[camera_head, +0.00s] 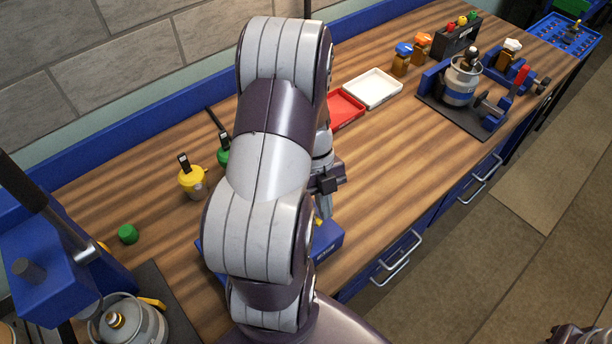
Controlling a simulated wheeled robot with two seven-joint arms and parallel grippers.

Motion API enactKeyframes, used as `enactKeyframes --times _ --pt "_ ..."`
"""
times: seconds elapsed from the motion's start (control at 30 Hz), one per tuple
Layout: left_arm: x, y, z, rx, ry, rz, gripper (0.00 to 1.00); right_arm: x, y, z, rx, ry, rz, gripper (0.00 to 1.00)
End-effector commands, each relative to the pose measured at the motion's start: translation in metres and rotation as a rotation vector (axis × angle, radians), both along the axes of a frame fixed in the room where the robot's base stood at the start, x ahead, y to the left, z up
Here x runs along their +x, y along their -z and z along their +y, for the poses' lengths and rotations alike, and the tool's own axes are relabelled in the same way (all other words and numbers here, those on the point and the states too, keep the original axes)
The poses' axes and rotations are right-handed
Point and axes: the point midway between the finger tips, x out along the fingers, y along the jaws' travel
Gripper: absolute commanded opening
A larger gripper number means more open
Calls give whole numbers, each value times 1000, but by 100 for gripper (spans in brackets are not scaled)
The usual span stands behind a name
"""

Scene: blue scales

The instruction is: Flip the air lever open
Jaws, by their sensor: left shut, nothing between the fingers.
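My left gripper (325,205) points down just above a low blue box (328,240) near the front edge of the bench. It is shut and empty. A small yellow part (318,220) shows on or at the box, close beside the fingertips. It may be the air lever, but my left arm hides most of it and much of the box. I cannot tell whether the lever is open or whether the fingers touch it. A dark part of my right gripper or arm (575,334) shows at the bottom right corner, cut off by the frame.
A yellow-topped pot (193,180), a green-topped one (223,152) and a green cap (128,234) stand left of my arm. A red tray (345,108) and white tray (373,88) lie behind. A clamped keg (461,82) stands right, another keg (140,325) lower left.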

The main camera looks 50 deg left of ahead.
Motion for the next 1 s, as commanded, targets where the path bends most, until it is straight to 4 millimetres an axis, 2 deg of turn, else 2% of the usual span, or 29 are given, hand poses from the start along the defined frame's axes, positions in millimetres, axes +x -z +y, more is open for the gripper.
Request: enactKeyframes --times 0.4,1.0 --pt "-8 0 -4 1 136 -1 0 0 5 0 0 0 0 43" --pt "-6 0 -5 1 146 -1 0 0 5 0 0 0 0 43"
